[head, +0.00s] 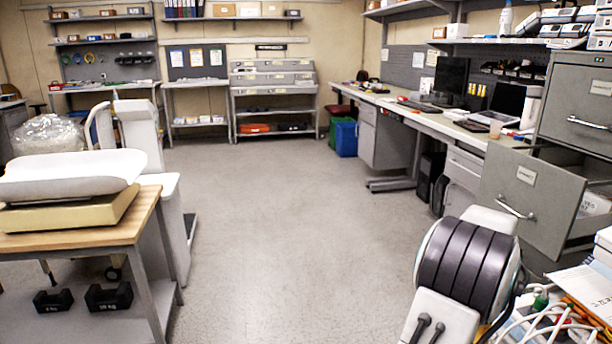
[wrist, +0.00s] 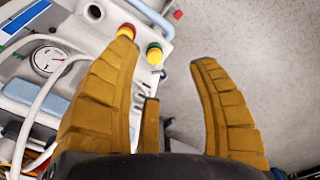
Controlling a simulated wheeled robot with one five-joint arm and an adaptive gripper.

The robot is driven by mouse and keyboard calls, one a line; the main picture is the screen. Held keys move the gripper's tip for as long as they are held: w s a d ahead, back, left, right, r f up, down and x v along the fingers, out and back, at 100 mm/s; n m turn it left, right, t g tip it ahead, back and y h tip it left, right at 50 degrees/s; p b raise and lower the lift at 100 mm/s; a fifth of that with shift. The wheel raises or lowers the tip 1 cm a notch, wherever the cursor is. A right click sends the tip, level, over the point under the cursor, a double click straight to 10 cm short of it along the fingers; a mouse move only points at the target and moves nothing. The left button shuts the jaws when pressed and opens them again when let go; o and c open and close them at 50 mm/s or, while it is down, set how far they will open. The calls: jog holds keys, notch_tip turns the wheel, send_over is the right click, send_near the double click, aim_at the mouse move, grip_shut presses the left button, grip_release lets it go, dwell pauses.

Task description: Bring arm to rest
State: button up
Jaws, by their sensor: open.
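My gripper (wrist: 162,50) shows in the wrist view with its two ribbed yellow-brown fingers spread wide apart. Nothing is held between them. Past the left finger is a pale device with a round gauge (wrist: 48,60), hoses, and a yellow-green knob (wrist: 154,53). Bare grey floor lies beyond the right finger. In the head view part of my arm (head: 465,260), with a dark ribbed joint and white shell, stands at the lower right. My gripper itself does not show in the head view.
An open file drawer (head: 520,190) juts out at the right, close to my arm. White cables and papers (head: 560,320) crowd the lower right corner. A wooden-topped table (head: 80,238) with a scale stands at the left. The middle floor (head: 270,220) is clear.

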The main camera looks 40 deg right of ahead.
jog(key=w+a+r+n+t+p, duration=0.1)
jog(key=w+a+r+n+p, duration=0.65)
jog(key=w+a+r, duration=1.05)
jog(key=s+a+r+n+p, duration=0.1)
jog(key=a+r+n+p, duration=0.1)
jog(key=a, duration=0.6)
jog(key=s+a+r+n+t+p, duration=0.1)
jog(key=a+r+n+p, duration=0.1)
jog(key=a+r+p, duration=0.3)
jog(key=s+a+r+n+t+p, duration=0.1)
jog(key=s+a+r+n+p, duration=0.1)
jog(key=a+p, duration=0.4)
jog(key=shift+a+r+y, duration=0.3)
jog(key=shift+a+r, duration=0.4)
jog(key=shift+a, duration=2.2)
